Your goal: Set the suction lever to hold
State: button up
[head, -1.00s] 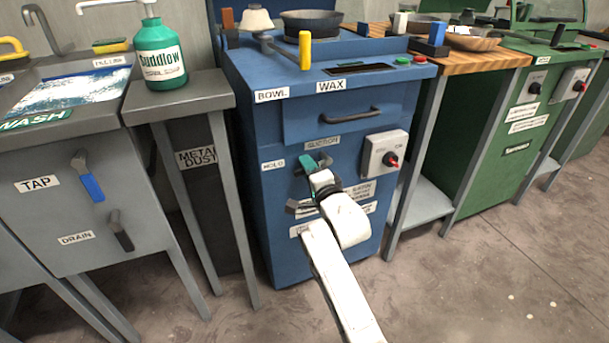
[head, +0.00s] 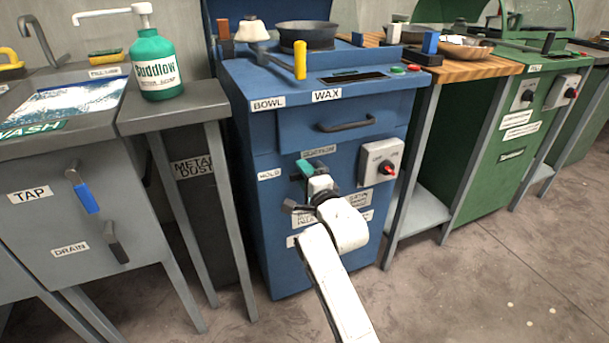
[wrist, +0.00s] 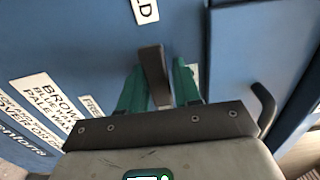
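The suction lever is a dark grey handle on the blue cabinet front (head: 275,222). In the wrist view the suction lever (wrist: 153,76) stands between the two teal fingers of my gripper (wrist: 160,88). The left finger lies close against it; a narrow blue gap shows between the lever and the right finger. In the head view my gripper (head: 314,172) is at the cabinet front, under the SUCTION label (head: 318,154) and right of the HOLD label (head: 269,174). The fingers and wrist hide most of the lever there.
A drawer handle (head: 347,122) is above. A yellow-handled lever (head: 300,60) stands on the cabinet top. A grey side table (head: 180,105) is to the left. Floor is free in front.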

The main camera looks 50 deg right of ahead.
jog(key=shift+o, duration=1.3)
jog(key=v, duration=1.1)
jog(key=shift+f, duration=0.1)
